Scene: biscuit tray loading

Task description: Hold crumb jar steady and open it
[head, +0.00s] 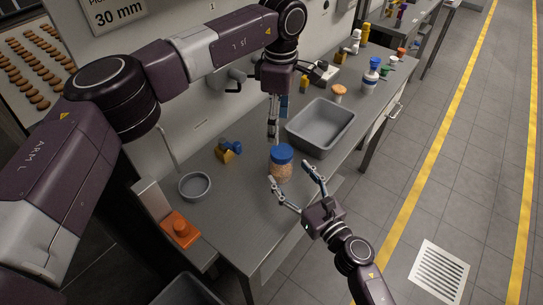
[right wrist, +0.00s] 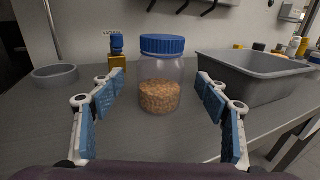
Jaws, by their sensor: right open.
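The crumb jar (head: 281,171) is clear, with brown crumbs inside and a blue lid (head: 282,153) on top. It stands upright on the grey bench near its front edge. In the right wrist view the jar (right wrist: 160,92) is centred between my right fingers, with clear gaps on both sides. My right gripper (head: 289,172) is open and empty, its fingers pointing at the jar from the front. My left gripper (head: 274,132) points down just behind the jar, apart from it; its finger opening is seen too edge-on to judge.
A grey bin (head: 343,141) stands right of the jar, close to it. A round grey bowl (head: 195,197) and a yellow-and-blue item (head: 229,152) are to the left. Bottles and a peach-topped item (head: 339,89) stand beyond the bin. The bench (head: 240,205) is clear between bowl and jar.

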